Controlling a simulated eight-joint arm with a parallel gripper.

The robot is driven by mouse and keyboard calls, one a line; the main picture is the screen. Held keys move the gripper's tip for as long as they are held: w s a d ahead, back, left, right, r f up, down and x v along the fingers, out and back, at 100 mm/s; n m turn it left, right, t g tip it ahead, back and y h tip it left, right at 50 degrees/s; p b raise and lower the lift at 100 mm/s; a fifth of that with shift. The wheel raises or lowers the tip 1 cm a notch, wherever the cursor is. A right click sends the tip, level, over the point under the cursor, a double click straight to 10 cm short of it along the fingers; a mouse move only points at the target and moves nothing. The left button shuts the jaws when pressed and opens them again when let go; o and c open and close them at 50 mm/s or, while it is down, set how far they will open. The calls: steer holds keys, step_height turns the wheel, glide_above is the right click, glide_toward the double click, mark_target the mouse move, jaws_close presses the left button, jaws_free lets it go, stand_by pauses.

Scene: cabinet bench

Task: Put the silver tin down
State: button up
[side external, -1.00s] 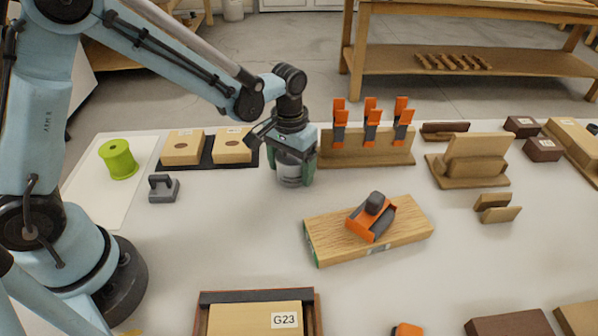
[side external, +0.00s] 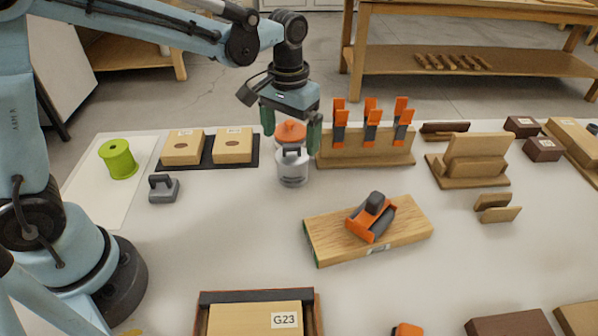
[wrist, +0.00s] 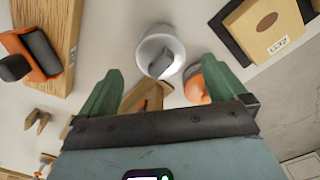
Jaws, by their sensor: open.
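The silver tin (side external: 292,167) stands upright on the pale bench top, with a handle on its top. It also shows in the wrist view (wrist: 152,45), beyond my fingertips. My gripper (side external: 290,134) is above the tin with its green fingers spread, open and empty; it also shows in the wrist view (wrist: 162,75). The fingers are apart from the tin. An orange-topped tin (side external: 291,132) stands just behind the silver one, partly hidden by it and by my gripper; its orange top shows in the wrist view (wrist: 196,88).
A wooden rack (side external: 365,150) with orange-handled clamps stands close to the right of the tin. Two wooden blocks on a dark tray (side external: 208,164) are to the left, beside a grey handled block (side external: 164,189) and a green spool (side external: 118,159). A wooden board (side external: 320,240) carries an orange plane. Bench before the tin is clear.

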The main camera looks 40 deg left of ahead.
step_height(320, 180, up, 3)
steer(key=shift+r, duration=0.1)
steer(key=shift+s+a+r, duration=0.1)
steer(key=shift+s+r, duration=0.05)
steer(key=shift+r, duration=0.2)
steer(key=s+a+m+t, duration=0.1)
steer(key=s+a+t, duration=0.5)
steer(key=s, duration=0.5)
steer(key=shift+r+t, duration=0.3)
steer(key=shift+t, duration=0.3)
